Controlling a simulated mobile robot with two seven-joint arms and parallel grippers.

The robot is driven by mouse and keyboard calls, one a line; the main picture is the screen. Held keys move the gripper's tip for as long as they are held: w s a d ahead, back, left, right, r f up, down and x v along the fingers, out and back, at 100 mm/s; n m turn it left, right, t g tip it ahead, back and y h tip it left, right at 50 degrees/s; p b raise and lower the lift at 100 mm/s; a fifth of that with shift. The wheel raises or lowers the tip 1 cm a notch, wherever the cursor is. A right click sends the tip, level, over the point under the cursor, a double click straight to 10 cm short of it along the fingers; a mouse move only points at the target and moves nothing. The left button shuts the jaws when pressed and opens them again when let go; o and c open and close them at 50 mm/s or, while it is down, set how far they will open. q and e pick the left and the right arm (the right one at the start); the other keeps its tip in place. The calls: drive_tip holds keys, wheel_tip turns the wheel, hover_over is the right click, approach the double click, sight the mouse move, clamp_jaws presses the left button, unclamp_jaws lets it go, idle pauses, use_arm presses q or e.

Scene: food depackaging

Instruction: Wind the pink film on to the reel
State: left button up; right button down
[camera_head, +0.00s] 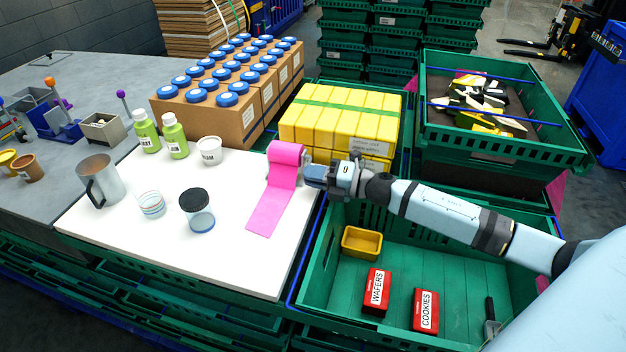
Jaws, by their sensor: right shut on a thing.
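The pink film (268,208) lies on the white board as a flat strip. It runs up from its loose lower end to the reel (285,155), where pink film is wrapped around it near the board's right edge. My right gripper (306,174) is at the reel's right side and shut on it. The gripper's fingertips are partly hidden by the reel and film. My left gripper is not in view.
The white board (120,235) carries a metal jug (99,181), cups and green bottles. Yellow packs (340,125) stand behind the reel. A green crate (400,240) with a yellow tray (361,242) and red boxes lies right, below my right arm.

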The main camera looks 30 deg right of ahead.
drive_tip(key=shift+w+d+f+n+b, duration=0.1)
drive_tip(key=shift+d+f+n+b, duration=0.05)
drive_tip(key=shift+f+n+b, duration=0.7)
drive_tip(key=shift+w+d+f+n+b, duration=0.15)
drive_tip(key=shift+n+b, duration=0.25)
drive_tip(key=shift+n, duration=0.2)
drive_tip(key=shift+d+r+n+b, duration=0.1)
drive_tip(key=shift+n+b, duration=0.3)
drive_tip(key=shift+n, duration=0.15)
drive_tip(key=shift+w+d+f+n+b, duration=0.15)
drive_tip(key=shift+n+b, duration=0.4)
drive_tip(key=shift+n, duration=0.15)
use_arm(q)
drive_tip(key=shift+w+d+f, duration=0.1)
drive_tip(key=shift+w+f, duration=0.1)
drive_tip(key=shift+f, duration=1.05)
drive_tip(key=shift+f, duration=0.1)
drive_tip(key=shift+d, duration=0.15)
use_arm(e)
drive_tip(key=shift+w+d+n, duration=0.1)
drive_tip(key=shift+n, duration=0.2)
drive_tip(key=c, duration=1.1)
unclamp_jaws()
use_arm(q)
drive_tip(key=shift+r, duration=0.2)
